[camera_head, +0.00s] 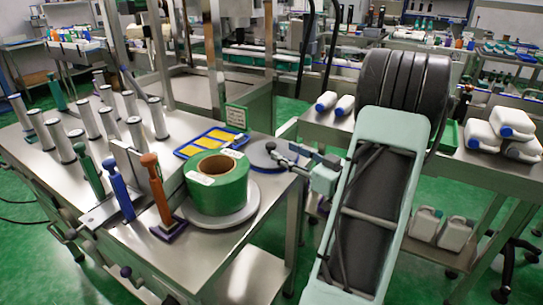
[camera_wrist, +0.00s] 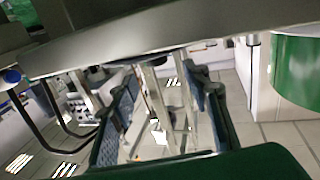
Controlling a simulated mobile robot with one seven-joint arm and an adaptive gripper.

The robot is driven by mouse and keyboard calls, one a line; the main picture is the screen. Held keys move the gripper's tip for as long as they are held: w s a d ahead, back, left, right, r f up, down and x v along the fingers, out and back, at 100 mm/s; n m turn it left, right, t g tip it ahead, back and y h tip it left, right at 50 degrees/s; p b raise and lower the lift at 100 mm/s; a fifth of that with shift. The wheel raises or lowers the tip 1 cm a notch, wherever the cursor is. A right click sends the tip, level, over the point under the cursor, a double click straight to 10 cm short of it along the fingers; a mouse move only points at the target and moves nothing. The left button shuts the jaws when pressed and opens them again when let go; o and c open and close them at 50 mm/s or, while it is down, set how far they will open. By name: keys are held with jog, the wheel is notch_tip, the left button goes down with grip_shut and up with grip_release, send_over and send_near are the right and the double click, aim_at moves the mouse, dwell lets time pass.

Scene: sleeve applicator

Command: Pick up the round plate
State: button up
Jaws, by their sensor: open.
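A flat grey round plate (camera_head: 262,154) lies on the steel table near its right edge, in the head view. A second grey disc (camera_head: 222,217) lies under a green roll (camera_head: 217,181) with a brown core. My gripper (camera_head: 279,156) is open at the right side of the flat plate, its fingertips at or over the rim; contact cannot be told. In the wrist view my gripper (camera_wrist: 160,85) shows blue-padded fingers apart with nothing seen gripped between them. A grey edge (camera_wrist: 150,38) crosses above them; whether it is plate or table is unclear. A green roll (camera_wrist: 298,70) shows at right.
The steel table (camera_head: 190,262) also holds a blue tray with yellow pieces (camera_head: 212,141), upright metal cylinders (camera_head: 88,118), and green, blue and orange-handled tools (camera_head: 117,188). Green floor shows between the benches.

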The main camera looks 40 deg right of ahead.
aim_at(275, 146)
jog(key=shift+w+a+b, duration=0.15)
jog(key=shift+w+b, duration=0.25)
jog(key=shift+w, duration=1.15)
jog(key=shift+w+a+b, duration=0.1)
jog(key=shift+w+b, duration=0.25)
jog(key=shift+w, duration=1.15)
grip_shut()
